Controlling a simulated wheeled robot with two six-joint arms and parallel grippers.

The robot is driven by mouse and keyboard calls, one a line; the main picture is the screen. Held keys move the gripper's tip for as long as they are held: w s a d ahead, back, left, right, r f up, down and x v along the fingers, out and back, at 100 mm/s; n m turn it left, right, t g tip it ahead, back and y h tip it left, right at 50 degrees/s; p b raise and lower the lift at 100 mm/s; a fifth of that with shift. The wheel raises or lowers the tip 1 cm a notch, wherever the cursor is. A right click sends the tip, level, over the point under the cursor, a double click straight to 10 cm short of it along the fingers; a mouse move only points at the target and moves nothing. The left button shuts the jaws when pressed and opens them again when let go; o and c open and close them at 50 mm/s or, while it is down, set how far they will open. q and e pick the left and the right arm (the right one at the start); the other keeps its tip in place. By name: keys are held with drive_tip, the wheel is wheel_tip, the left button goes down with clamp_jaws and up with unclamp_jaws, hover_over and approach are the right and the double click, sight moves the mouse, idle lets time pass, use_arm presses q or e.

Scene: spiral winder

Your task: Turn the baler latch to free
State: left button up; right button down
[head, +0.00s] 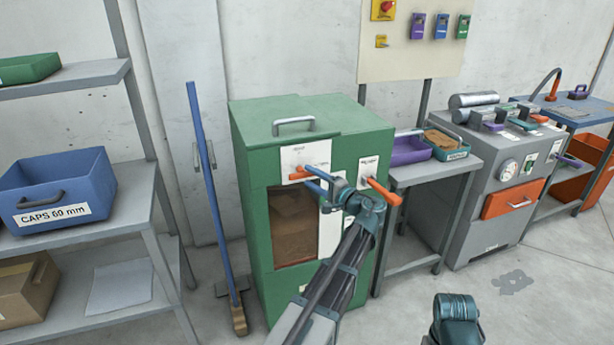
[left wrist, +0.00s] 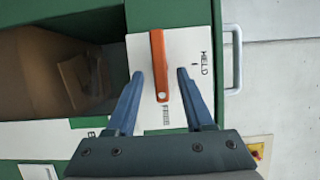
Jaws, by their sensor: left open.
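The green baler (head: 255,215) stands in the middle of the head view. Its latch, an orange lever (head: 299,175), lies roughly level on a white plate above the window. In the left wrist view the lever (left wrist: 158,62) shows on the plate marked HELD, with a smaller label I cannot read clearly beyond its near end. My left gripper (head: 311,180) is open at the latch; its blue fingers (left wrist: 157,88) stand on either side of the lever's near end, with a gap on each side. My right gripper is not seen.
A second orange handle (head: 382,191) sits on the baler front, right of my left gripper. A grey grab handle (head: 293,125) is on top. A blue-handled broom (head: 212,190) leans at left. A table with a purple bin (head: 409,150) stands at right.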

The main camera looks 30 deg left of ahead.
use_arm(q)
drive_tip(key=v, duration=1.1)
drive_tip(key=shift+d, duration=0.1)
drive_tip(key=s+d+f+g+h+p, duration=0.1)
drive_tip(key=s+d+g+h+p, duration=0.4)
drive_tip(key=s+d+h+p, duration=1.1)
drive_tip(key=s+d+p, duration=0.5)
drive_tip(key=s+d, duration=0.2)
drive_tip(key=shift+s+g, duration=0.35)
drive_tip(key=shift+g, duration=0.05)
drive_tip(key=shift+d, duration=0.1)
